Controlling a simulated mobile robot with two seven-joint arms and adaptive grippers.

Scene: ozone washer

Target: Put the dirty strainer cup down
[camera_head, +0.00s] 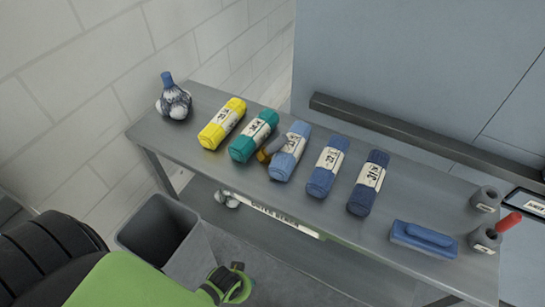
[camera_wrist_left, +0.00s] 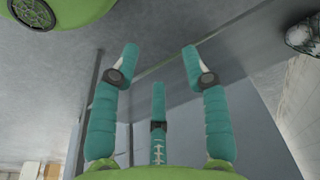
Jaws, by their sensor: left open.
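My left arm comes in from the lower left in the head view, with a small green and black part of its hand (camera_head: 234,284) showing in front of the bench. In the left wrist view the teal fingers of my left gripper (camera_wrist_left: 160,62) are spread apart with nothing between them. A small silvery, rounded thing (camera_head: 228,199) sits on the lower shelf's left end. A rounded thing with a mottled surface (camera_wrist_left: 305,33) is cut off at the wrist view's right edge, clear of the fingers. I cannot tell whether either is the dirty strainer cup. My right gripper is out of view.
A grey bin (camera_head: 160,232) stands at the bench's left end. The metal bench (camera_head: 400,195) carries a netted bag (camera_head: 173,99), yellow (camera_head: 222,124), teal (camera_head: 254,136) and several blue rolls (camera_head: 290,152), a blue brush-like block (camera_head: 424,239) and grey cups (camera_head: 486,198) at right.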

